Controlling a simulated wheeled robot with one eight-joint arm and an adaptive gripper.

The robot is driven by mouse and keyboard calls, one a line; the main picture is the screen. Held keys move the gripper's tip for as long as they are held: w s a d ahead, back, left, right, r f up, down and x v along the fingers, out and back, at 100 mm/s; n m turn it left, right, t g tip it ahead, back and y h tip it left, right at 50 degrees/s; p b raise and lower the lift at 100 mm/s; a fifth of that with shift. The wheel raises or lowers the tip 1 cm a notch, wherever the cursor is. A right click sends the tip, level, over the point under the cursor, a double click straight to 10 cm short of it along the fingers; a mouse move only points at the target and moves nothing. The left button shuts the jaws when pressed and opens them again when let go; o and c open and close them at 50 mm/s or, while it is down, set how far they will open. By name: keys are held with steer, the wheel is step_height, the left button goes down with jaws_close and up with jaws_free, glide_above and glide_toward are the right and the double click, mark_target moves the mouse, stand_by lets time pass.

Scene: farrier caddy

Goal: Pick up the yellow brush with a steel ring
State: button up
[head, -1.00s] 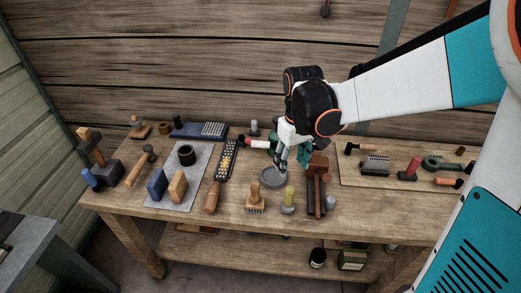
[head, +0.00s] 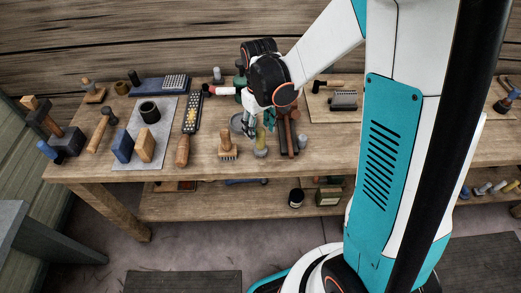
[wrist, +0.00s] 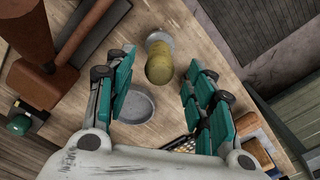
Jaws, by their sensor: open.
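The yellow brush (head: 260,139) stands upright near the front of the wooden bench, with a grey steel-coloured part at its lower end. In the wrist view the yellow brush (wrist: 159,66) shows beyond and between my fingertips, with the grey ring at its far end. My gripper (head: 259,121) is just above and behind the brush in the head view. In the wrist view my gripper (wrist: 160,62) is open, with a teal finger on each side and nothing held. I cannot tell the exact height gap between fingertips and brush.
A round grey dish (wrist: 137,105) lies close to the brush. A brown wooden hammer (head: 287,135) lies right of it. A wooden block brush (head: 228,147) stands left of it. The bench's front edge (head: 200,168) is near.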

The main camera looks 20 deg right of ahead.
step_height(320, 180, down, 4)
steer(key=shift+s+d+f+b, duration=0.1)
steer(key=shift+b, duration=0.55)
steer(key=shift+c, duration=0.4)
jaws_close()
steer(key=shift+r, duration=0.2)
step_height(320, 180, up, 20)
steer(key=p, duration=0.5)
steer(key=shift+p, duration=0.3)
